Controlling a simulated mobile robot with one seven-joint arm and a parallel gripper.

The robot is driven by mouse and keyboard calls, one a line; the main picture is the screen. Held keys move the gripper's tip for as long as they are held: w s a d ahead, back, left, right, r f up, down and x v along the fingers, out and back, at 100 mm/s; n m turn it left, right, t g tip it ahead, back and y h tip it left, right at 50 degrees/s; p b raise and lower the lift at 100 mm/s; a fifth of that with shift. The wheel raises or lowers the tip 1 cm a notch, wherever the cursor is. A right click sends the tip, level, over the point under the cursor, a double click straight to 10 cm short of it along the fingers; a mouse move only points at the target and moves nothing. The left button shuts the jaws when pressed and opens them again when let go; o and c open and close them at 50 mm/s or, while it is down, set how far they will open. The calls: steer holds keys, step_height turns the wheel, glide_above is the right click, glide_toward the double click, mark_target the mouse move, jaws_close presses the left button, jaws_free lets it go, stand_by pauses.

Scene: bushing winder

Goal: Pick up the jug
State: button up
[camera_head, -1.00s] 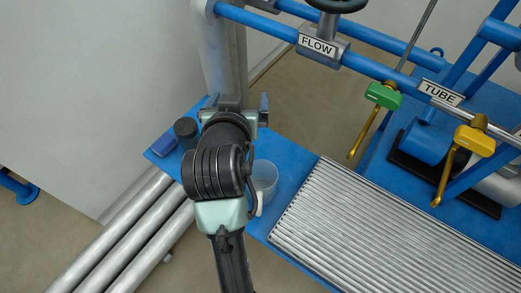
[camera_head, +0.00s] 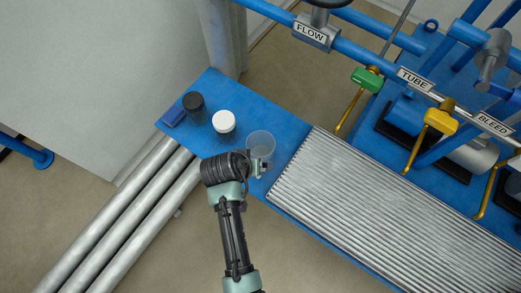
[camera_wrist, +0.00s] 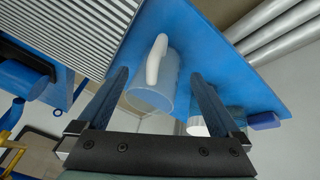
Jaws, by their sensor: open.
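The jug (camera_head: 261,143) is a clear, see-through vessel standing on the blue table beside the metal tubes. In the wrist view the jug (camera_wrist: 150,92) shows with its white handle (camera_wrist: 156,60). My gripper (camera_head: 261,168) is at the near side of the jug in the head view and hides its lower part. In the wrist view the open fingers of my gripper (camera_wrist: 160,74) frame the jug left and right. Nothing is held. I cannot tell how deep the jug lies between the fingers.
A white-topped jar (camera_head: 224,122), a dark-topped jar (camera_head: 194,104) and a blue block (camera_head: 173,117) stand left of the jug on the blue table (camera_head: 212,84). A bank of metal tubes (camera_head: 350,190) lies close on its right. Blue pipework with valves rises behind.

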steer(key=shift+b+x, duration=0.45)
steer(key=shift+x, duration=2.5)
steer(key=shift+w+r, duration=0.15)
jaws_close()
